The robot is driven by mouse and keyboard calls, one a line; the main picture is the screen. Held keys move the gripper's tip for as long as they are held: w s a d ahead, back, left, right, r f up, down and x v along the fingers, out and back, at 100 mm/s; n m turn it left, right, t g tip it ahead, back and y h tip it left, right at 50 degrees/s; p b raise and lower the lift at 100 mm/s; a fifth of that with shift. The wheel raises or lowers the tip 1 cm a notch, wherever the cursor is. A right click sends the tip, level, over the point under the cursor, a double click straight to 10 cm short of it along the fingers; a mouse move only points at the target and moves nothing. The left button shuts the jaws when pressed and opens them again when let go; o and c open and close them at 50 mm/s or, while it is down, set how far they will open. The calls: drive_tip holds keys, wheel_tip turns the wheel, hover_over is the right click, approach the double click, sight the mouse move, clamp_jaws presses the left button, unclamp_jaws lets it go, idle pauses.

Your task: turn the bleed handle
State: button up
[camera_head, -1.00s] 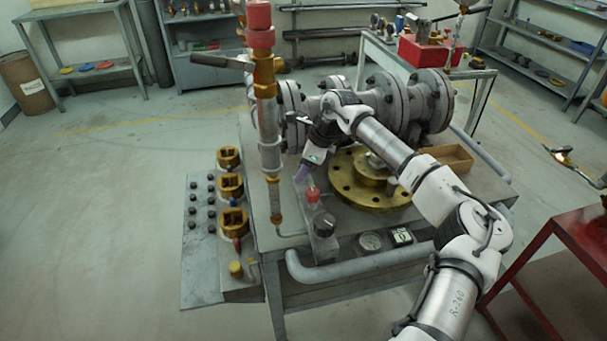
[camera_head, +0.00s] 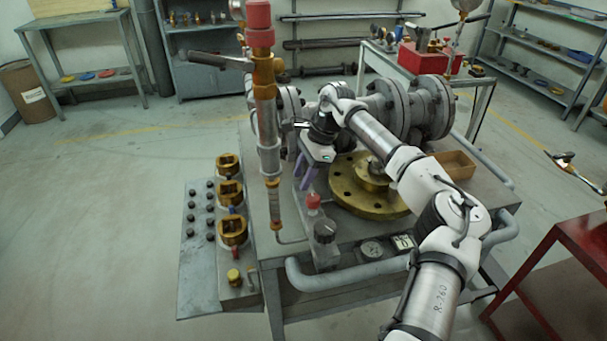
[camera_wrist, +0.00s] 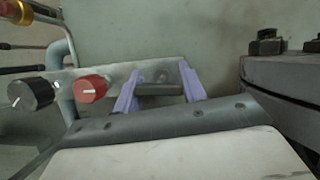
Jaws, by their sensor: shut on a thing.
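My gripper (camera_head: 306,172) has purple fingers and points down at the narrow grey panel on the near-left part of the bench. In the wrist view my gripper (camera_wrist: 159,92) has one finger at each end of a short dark grey bar (camera_wrist: 159,89), which looks like the bleed handle. The fingers are shut on it. In the head view the handle is hidden by the fingers and wrist. A red knob (camera_head: 313,203) and a black knob (camera_head: 325,232) sit on the same panel; the red knob (camera_wrist: 92,89) is left of the fingers in the wrist view.
A tall copper-and-grey pipe with a red cap (camera_head: 259,16) rises left of my gripper. A round brass flange (camera_head: 350,203) lies close on its right. Grey flanged valve bodies (camera_head: 428,105) stand behind. Brass fittings (camera_head: 229,193) line the left edge.

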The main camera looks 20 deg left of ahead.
idle(0.3)
drive_tip(key=o, duration=0.9)
drive_tip(key=shift+o, duration=0.2)
drive_tip(key=shift+r, duration=0.15)
drive_tip(key=b+v, duration=0.1)
drive_tip(key=v, duration=1.2)
drive_tip(key=shift+r, duration=0.2)
drive_tip(key=shift+w+d, duration=0.1)
